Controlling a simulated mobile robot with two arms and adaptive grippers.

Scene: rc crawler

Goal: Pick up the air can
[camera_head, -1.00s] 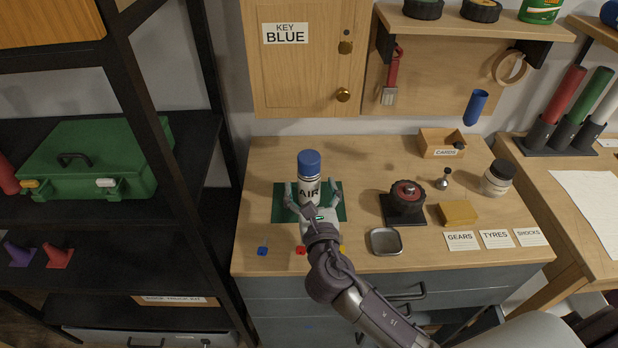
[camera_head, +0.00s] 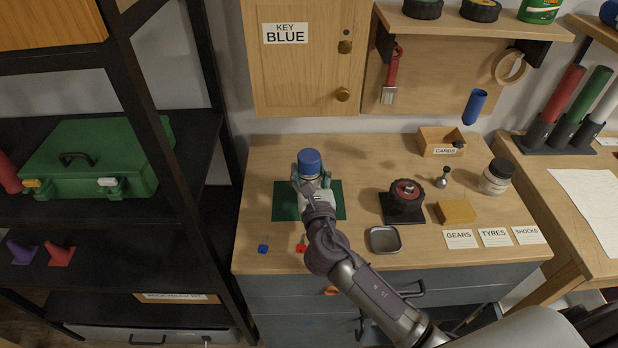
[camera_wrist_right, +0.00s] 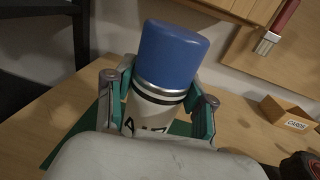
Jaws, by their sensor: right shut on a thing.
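The air can (camera_head: 310,163) has a blue cap and a white body with dark lettering. It stands upright over the green mat (camera_head: 283,203) on the wooden worktop; I cannot tell whether its base touches the mat. My right gripper (camera_head: 312,184) is shut on the can's body, one finger on each side. In the right wrist view the can (camera_wrist_right: 168,62) stands between the gripper's fingers (camera_wrist_right: 160,106), below its cap. Its lower part is hidden behind the gripper's palm. My left gripper is not in view.
Right of the can stand a black wheel (camera_head: 406,196) on a dark pad, a metal tray (camera_head: 384,239), a yellow block (camera_head: 457,212) and a jar (camera_head: 495,177). Small blue (camera_head: 263,249) and red (camera_head: 301,248) pieces lie in front. A black shelf rack (camera_head: 165,150) stands left.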

